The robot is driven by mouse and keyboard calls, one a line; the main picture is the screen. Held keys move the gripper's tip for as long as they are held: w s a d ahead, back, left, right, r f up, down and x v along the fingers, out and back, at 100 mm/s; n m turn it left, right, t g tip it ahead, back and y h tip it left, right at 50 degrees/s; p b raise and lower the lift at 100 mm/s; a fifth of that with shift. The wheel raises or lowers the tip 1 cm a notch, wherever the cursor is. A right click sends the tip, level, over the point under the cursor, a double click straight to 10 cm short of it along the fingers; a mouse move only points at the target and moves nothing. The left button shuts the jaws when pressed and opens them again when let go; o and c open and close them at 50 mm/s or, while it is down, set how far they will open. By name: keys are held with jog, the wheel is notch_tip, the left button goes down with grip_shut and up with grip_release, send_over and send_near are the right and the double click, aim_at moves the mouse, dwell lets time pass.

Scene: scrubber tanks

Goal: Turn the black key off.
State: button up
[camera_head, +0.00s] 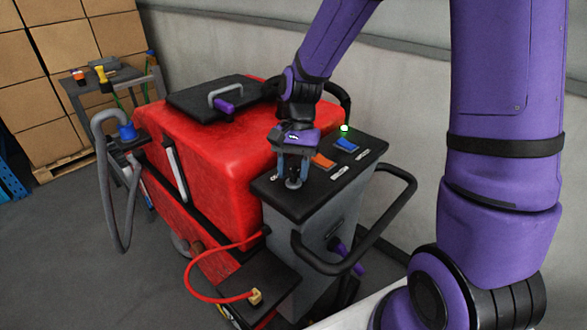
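The black key (293,183) stands on the dark top of the control panel (317,196), near the panel's left side. It is small and partly hidden, so which way it is turned cannot be told. My gripper (292,174) points down right over the key. Its two grey fingers are apart, one on each side of the key, with a gap between them. No clear contact with the key shows. A green light (344,128) glows at the back of the panel.
An orange switch (323,161) and a blue switch (346,145) sit right of the key. A black handlebar (397,215) curves around the panel's front right. The red tank (205,150) stands behind left. Boxes (30,55) fill the back left; grey floor (95,290) is clear.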

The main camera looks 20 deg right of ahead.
jog(key=shift+c, duration=0.4)
grip_shut()
jog(key=shift+n, duration=0.3)
jog(key=n+h, duration=0.1)
jog(key=n, duration=0.1)
jog(key=n+g+h, duration=0.1)
jog(key=n, duration=0.2)
jog(key=shift+n, duration=0.3)
jog(key=n+h, duration=0.2)
jog(key=n, duration=0.3)
jog(key=shift+n, duration=0.3)
jog(key=shift+h, duration=0.3)
jog(key=shift+o, duration=0.4)
grip_release()
